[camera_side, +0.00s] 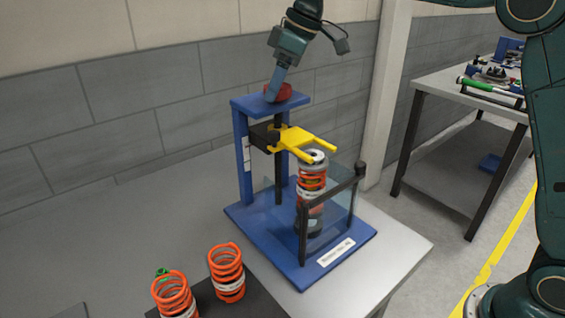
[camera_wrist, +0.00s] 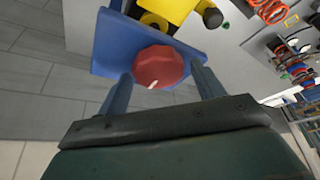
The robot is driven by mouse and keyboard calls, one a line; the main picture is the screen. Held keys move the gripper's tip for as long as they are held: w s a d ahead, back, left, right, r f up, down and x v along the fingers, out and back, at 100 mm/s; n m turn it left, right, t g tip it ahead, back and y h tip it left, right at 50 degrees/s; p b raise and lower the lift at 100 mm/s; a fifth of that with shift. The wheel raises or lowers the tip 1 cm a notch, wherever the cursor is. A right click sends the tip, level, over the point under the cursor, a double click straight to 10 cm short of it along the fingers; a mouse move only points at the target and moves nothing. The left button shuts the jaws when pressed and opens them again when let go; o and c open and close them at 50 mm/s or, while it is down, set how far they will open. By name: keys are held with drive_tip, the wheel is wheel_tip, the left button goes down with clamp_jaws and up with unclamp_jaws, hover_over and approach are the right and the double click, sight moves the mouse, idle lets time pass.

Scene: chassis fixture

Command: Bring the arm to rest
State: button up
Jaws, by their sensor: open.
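My gripper (camera_side: 272,92) is at the top of the blue fixture (camera_side: 242,152), at the red knob (camera_side: 285,91). In the wrist view, my gripper (camera_wrist: 163,88) is open, with its two fingers spread on either side of the red knob (camera_wrist: 158,65). I cannot tell whether the fingers touch the knob. In the side view the near finger hides part of it. Below, a yellow fork (camera_side: 291,137) sits over a shock absorber with an orange spring (camera_side: 311,182), which stands upright in the fixture.
A clear guard with a black frame (camera_side: 304,238) stands before the absorber. Two orange springs (camera_side: 227,272) (camera_side: 173,296) stand on a dark mat (camera_side: 262,301) at front left. A post (camera_side: 386,85) and a side bench (camera_side: 455,88) are at right. Table left of the fixture is clear.

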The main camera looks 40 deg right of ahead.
drive_tip(key=shift+r, duration=0.1)
drive_tip(key=shift+r, duration=0.25)
wheel_tip(320, 180, up, 2)
drive_tip(key=shift+a+r+t, duration=0.15)
drive_tip(key=shift+t, duration=0.25)
drive_tip(key=s+d+r+m, duration=0.1)
drive_tip(key=s+d+m, duration=0.1)
drive_tip(key=s, duration=0.5)
drive_tip(key=s+d+m, duration=0.2)
drive_tip(key=s, duration=0.5)
drive_tip(key=s+d+f+m+h, duration=0.1)
drive_tip(key=s+d+f, duration=0.1)
drive_tip(key=s, duration=0.5)
drive_tip(key=s+d+f+m+t+h, duration=0.1)
drive_tip(key=s+d+f+m, duration=0.1)
drive_tip(key=s+f, duration=0.3)
drive_tip(key=s+d+f+m+h, duration=0.1)
drive_tip(key=s+d+f, duration=0.1)
drive_tip(key=s, duration=0.7)
drive_tip(key=shift+d+f, duration=0.15)
drive_tip(key=shift+f, duration=0.75)
